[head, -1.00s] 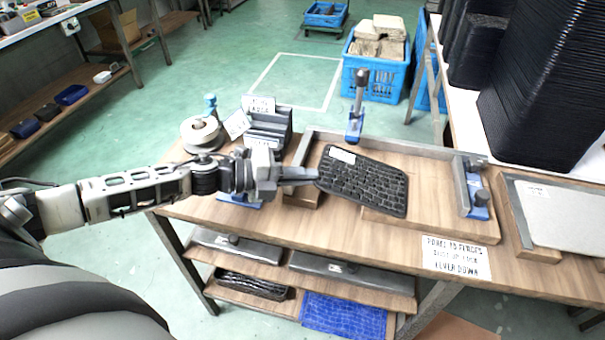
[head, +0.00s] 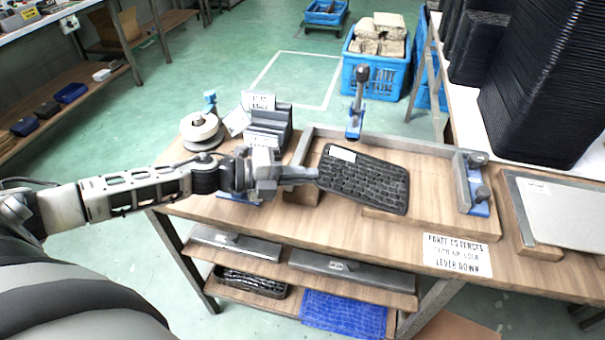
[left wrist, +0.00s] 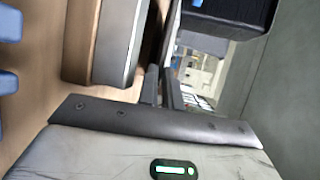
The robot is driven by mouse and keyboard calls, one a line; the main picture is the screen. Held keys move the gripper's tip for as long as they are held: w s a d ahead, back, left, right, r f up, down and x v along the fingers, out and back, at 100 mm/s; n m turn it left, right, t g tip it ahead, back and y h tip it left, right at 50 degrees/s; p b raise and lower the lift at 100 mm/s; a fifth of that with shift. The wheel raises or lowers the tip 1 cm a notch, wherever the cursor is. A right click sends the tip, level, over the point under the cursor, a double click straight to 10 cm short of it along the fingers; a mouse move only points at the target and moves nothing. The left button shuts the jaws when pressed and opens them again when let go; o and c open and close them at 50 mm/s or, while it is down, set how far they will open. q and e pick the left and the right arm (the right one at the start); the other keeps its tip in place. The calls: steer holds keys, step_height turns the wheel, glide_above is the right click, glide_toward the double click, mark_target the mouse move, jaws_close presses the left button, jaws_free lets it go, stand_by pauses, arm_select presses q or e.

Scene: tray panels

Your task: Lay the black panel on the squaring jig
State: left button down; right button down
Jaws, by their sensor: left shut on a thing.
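The black panel (head: 365,184), dark with a cracked-looking grid pattern and a white label near its far left corner, is over the squaring jig (head: 440,222). The jig is a wooden board with grey metal fences along its back and right sides. The panel sits turned askew to the fences; I cannot tell whether it touches the board. My left gripper (head: 312,175) is shut on the panel's left edge. Its fingers also show in the left wrist view (left wrist: 163,88), where I cannot make out the panel clearly. My right gripper is not in view.
A blue-based clamp (head: 355,118) stands behind the back fence, and another (head: 480,195) is at the right fence. A grey slotted block (head: 268,128) and a pale spool (head: 202,132) stand at the back left. A grey sheet (head: 570,212) lies on the right.

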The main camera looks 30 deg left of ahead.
arm_select(q)
steer(key=shift+f, duration=0.6)
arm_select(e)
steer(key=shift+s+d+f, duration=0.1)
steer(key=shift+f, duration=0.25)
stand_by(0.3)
